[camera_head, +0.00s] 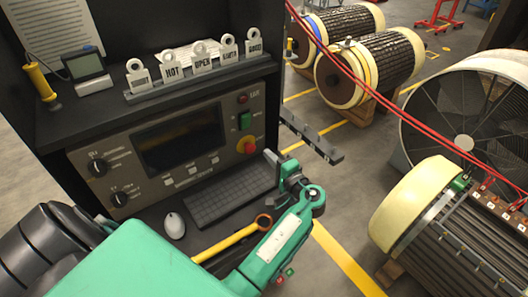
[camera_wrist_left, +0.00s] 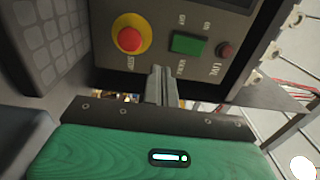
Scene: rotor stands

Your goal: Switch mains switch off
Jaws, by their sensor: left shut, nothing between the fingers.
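The mains switch (camera_head: 245,121) is a green rocker on the grey front panel of the console. Which side is pressed in cannot be told. My left gripper (camera_head: 269,157) is shut and empty, in front of the panel's lower right. In the left wrist view its closed fingertips (camera_wrist_left: 163,71) point toward the panel, below and a little left of the switch, with a gap in the picture between them. My right gripper is in neither view.
The red stop button (camera_head: 248,146) with its yellow ring sits just below the switch, and a red lamp (camera_head: 242,99) above it. A keyboard (camera_head: 232,192), mouse (camera_head: 174,225) and yellow-handled tool (camera_head: 228,243) lie on the shelf. A black bracket (camera_head: 312,137) juts out at right.

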